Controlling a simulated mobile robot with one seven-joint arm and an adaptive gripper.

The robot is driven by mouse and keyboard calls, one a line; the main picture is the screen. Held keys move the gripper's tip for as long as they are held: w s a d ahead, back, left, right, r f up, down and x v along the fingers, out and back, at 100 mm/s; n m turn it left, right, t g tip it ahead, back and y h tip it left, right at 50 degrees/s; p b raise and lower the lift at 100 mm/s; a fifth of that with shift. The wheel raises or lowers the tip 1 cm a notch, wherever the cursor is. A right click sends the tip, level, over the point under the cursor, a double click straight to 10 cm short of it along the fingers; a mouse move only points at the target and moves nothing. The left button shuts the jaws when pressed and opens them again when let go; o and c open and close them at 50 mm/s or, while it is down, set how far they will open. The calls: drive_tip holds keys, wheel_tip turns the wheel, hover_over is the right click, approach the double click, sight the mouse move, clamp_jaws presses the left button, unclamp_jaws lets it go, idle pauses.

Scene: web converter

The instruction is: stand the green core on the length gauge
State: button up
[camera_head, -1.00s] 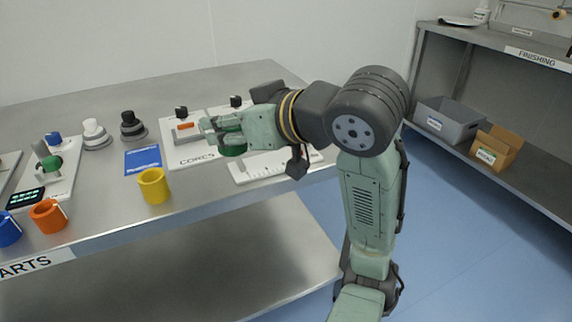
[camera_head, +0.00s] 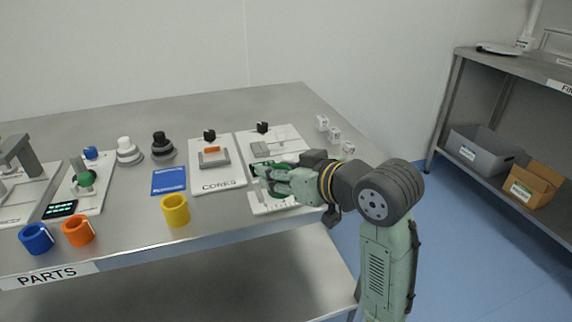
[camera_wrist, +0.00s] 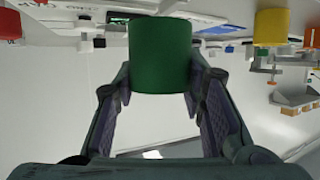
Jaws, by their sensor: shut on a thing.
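The green core (camera_wrist: 161,55) is a dark green cylinder. In the wrist view it sits between the two fingers of my gripper (camera_wrist: 160,90), which is shut on it. In the head view my gripper (camera_head: 264,175) is over the white board right of the CORES board, with the core (camera_head: 262,166) partly hidden by the fingers. The length gauge (camera_head: 262,208) is the white plate with scale marks at the table's front edge, below my gripper. My gripper and wrist hide part of it. I cannot tell how high the core is above it.
The CORES board (camera_head: 228,186) lies just left of the gauge. A yellow core (camera_head: 175,211), an orange core (camera_head: 78,231) and a blue core (camera_head: 37,239) stand along the front left. Small white labelled blocks (camera_head: 334,134) stand to the right.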

drive_tip(key=w, duration=0.2)
drive_tip(key=w+d, duration=0.1)
drive_tip(key=w, duration=0.1)
drive_tip(key=shift+w+f, duration=0.2)
drive_tip(key=shift+w, duration=0.15)
drive_tip(key=f, duration=0.3)
drive_tip(key=shift+w+d+p, duration=0.15)
drive_tip(key=shift+w+p, duration=0.1)
drive_tip(key=shift+p, duration=0.15)
drive_tip(key=shift+f, duration=0.3)
drive_tip(key=shift+f, duration=0.3)
drive_tip(key=o, duration=1.1)
drive_tip(key=shift+r, duration=0.1)
